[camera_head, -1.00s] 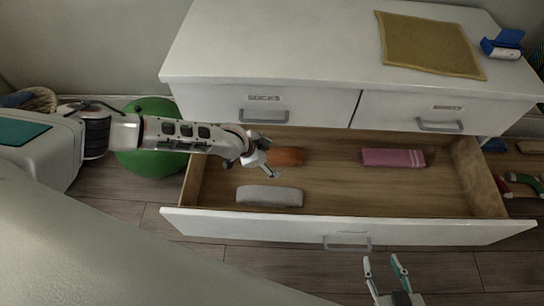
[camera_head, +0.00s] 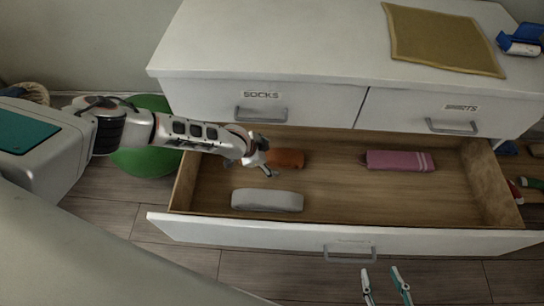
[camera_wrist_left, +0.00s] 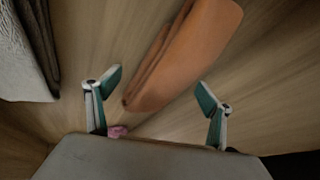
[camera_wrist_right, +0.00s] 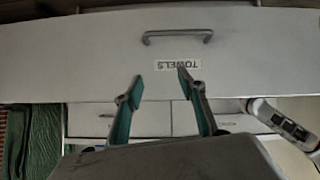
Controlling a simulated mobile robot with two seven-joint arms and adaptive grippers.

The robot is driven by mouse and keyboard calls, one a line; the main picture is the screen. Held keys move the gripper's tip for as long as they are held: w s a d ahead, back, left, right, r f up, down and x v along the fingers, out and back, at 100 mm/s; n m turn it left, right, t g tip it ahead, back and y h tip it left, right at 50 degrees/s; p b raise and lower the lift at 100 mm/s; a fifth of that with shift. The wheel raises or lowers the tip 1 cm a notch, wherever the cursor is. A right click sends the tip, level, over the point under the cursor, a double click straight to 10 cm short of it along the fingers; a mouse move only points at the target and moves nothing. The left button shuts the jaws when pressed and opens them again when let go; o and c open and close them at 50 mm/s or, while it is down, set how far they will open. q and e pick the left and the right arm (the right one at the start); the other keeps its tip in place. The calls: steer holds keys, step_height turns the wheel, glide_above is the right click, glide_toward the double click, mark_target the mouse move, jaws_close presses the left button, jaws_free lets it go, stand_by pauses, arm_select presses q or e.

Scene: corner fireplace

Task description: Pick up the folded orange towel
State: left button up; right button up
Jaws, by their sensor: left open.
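The folded orange towel (camera_head: 288,158) lies in the open drawer, toward its back left, partly hidden by my left gripper in the head view. In the left wrist view the orange towel (camera_wrist_left: 182,55) lies slanted, its near end between the two fingertips. My left gripper (camera_head: 268,172) is open and empty, just above the towel; its spread fingers also show in the left wrist view (camera_wrist_left: 158,88). My right gripper (camera_head: 385,278) is open and empty in front of the drawer. It also shows in the right wrist view (camera_wrist_right: 160,84), facing the drawer front.
The open drawer (camera_head: 400,237) also holds a grey folded towel (camera_head: 267,200) at the front left and a pink towel (camera_head: 398,161) at the right. The cabinet (camera_head: 280,40) above has closed drawers. A green ball (camera_head: 150,160) stands at the left.

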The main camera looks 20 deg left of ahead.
arm_select(q)
steer(key=shift+r, duration=0.15)
steer(key=c, duration=1.4)
